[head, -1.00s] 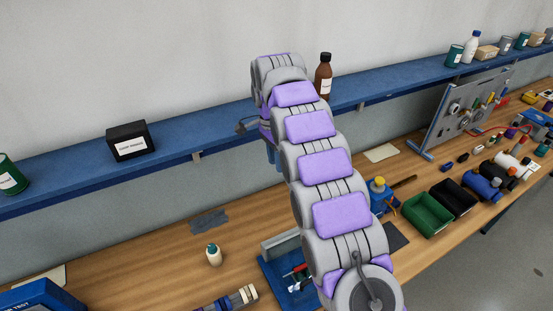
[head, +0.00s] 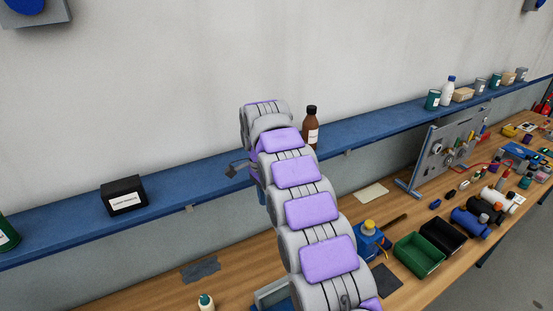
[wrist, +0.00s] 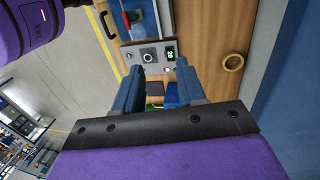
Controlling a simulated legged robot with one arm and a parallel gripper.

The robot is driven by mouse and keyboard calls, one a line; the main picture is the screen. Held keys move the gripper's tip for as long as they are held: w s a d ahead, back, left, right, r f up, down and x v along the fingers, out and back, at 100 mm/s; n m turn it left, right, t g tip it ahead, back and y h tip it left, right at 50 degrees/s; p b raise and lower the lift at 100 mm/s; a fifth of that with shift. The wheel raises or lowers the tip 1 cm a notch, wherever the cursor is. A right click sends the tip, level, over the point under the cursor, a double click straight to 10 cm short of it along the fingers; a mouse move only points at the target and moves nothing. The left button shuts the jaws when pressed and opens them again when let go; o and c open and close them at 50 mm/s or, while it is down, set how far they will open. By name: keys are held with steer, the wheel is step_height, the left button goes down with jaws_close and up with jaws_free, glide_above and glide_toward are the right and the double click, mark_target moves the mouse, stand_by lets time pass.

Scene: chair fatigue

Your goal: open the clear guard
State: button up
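I cannot make out the clear guard in either view. My gripper (wrist: 158,66) shows in the wrist view with its two blue fingers apart and nothing between them. Beyond the fingertips is a grey control panel (wrist: 150,55) with a round black knob and a small green-lit display. A black handle (wrist: 107,24) shows near the upper left of that view. In the head view my purple and grey arm reaches up over the bench, and its end is mostly hidden behind its own links.
A blue shelf (head: 365,133) runs along the wall, with a brown bottle (head: 310,128) close to my arm and a black box (head: 123,196) at left. Green (head: 419,256) and black (head: 443,236) bins and a tool board (head: 448,150) stand on the wooden bench.

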steer(key=s+d+f+n+b, duration=0.3)
steer(key=s+d+n+b, duration=0.2)
steer(key=s+d+b, duration=0.95)
steer(key=s+d+f+n+b, duration=0.2)
steer(key=s+f, duration=0.3)
steer(key=s, duration=0.4)
steer(key=s+d+f+n+b, duration=0.2)
steer(key=s+f, duration=0.4)
steer(key=s, duration=0.4)
steer(key=s+d+f+n+y+b, duration=0.1)
steer(key=s+d+f+n+b, duration=0.1)
steer(key=s+f, duration=0.4)
steer(key=s+d+b, duration=0.1)
steer(key=s, duration=0.3)
steer(key=shift+s+d, duration=0.2)
